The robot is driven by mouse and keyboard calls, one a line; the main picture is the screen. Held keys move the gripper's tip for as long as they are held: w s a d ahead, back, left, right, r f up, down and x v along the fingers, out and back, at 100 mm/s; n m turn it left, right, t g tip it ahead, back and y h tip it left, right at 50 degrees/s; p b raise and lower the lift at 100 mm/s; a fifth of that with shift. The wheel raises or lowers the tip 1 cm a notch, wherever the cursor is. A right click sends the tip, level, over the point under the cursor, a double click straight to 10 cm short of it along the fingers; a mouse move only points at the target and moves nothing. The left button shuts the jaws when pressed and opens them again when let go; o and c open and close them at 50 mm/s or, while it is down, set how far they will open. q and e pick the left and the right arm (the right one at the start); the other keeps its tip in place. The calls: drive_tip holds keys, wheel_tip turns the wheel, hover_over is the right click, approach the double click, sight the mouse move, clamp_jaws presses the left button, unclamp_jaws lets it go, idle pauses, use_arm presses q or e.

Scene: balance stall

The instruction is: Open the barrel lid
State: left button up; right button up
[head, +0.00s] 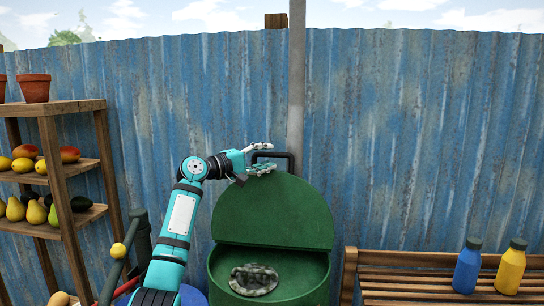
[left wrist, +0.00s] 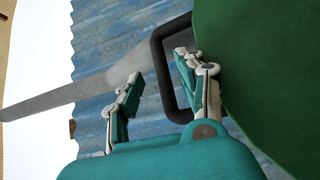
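The green barrel (head: 318,290) stands at the lower middle of the head view. Its round green lid (head: 275,213) is raised and stands steeply upright at the back of the opening. A dark handle (head: 291,160) sticks out at the lid's top edge; the handle also shows in the left wrist view (left wrist: 158,60), beside the green lid (left wrist: 265,75). My left gripper (head: 262,158) is at the handle's left end with its fingers spread apart. In the left wrist view, part of the handle shows between the fingers (left wrist: 155,88); I cannot tell whether they touch it. My right gripper is out of view.
A mottled grey oval thing (head: 254,279) lies in the barrel opening. A wooden shelf (head: 55,150) with fruit and pots stands left. A slatted bench (head: 410,280) with a blue bottle (head: 467,268) and a yellow bottle (head: 511,268) is right. A blue metal fence (head: 420,130) stands behind.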

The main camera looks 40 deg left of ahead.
use_arm(q)
drive_tip(key=v, duration=0.5)
drive_tip(key=shift+a+r, duration=0.1)
drive_tip(key=shift+r, duration=0.05)
idle(0.4)
